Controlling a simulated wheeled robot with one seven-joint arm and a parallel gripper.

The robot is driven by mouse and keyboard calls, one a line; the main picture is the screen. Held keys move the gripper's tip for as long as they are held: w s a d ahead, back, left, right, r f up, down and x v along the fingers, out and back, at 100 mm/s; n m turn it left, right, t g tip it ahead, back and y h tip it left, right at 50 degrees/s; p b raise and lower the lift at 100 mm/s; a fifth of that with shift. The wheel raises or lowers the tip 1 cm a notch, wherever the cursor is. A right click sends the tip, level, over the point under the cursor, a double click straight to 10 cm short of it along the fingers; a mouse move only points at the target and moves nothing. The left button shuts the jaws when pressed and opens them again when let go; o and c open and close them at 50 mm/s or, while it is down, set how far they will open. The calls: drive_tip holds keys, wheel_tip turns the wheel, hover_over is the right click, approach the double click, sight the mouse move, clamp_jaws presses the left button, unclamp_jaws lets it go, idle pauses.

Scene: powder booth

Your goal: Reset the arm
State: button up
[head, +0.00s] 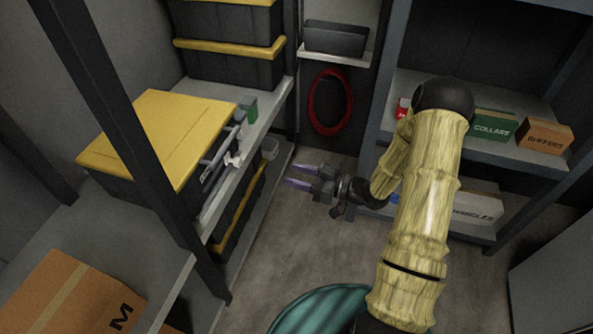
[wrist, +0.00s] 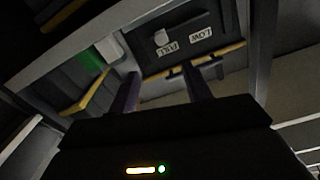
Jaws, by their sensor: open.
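My gripper (head: 298,177) is in the middle of the head view, at the end of my arm. It points left toward the shelf with the black and yellow bins. Its two fingers are spread apart with nothing between them. In the wrist view my gripper (wrist: 160,84) shows its two dark fingers apart and empty. My arm is bent, coming up from the lower right and back down to the gripper, over open floor.
A left rack (head: 262,118) holds a yellow-lidded bin (head: 150,125). A cardboard box (head: 75,295) is at lower left. The right shelf holds a green COLLARS box (head: 492,127) and an orange BUFFERS box (head: 546,137). A red ring (head: 347,103) hangs behind.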

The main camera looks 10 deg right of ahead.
drive_tip(key=shift+w, duration=0.1)
drive_tip(key=w+d+r+m+h+p, duration=0.2)
drive_tip(key=d+r+m+h+p, duration=0.3)
drive_tip(key=h, duration=0.8)
drive_tip(key=s+r+m+g+h+p, duration=0.1)
drive_tip(key=s+r+m+g+h, duration=0.15)
drive_tip(key=s+r, duration=0.45)
drive_tip(key=s+r+m+g+h+p, duration=0.1)
drive_tip(key=s+r+m+g, duration=0.2)
drive_tip(key=s, duration=0.7)
drive_tip(key=w+p+v, duration=0.2)
drive_tip(key=p+v, duration=1)
drive_tip(key=w+d+r+p+v, duration=0.1)
drive_tip(key=w+p+v, duration=0.2)
drive_tip(key=p+v, duration=0.9)
drive_tip(key=w+r+p+v, duration=0.1)
drive_tip(key=w+p+v, duration=0.2)
drive_tip(key=p+v, duration=0.9)
drive_tip(key=shift+d+r+p, duration=0.3)
drive_tip(key=shift+d+p, duration=0.15)
drive_tip(key=shift+p, duration=0.35)
drive_tip(key=shift+s+y, duration=0.1)
drive_tip(key=shift+y, duration=0.15)
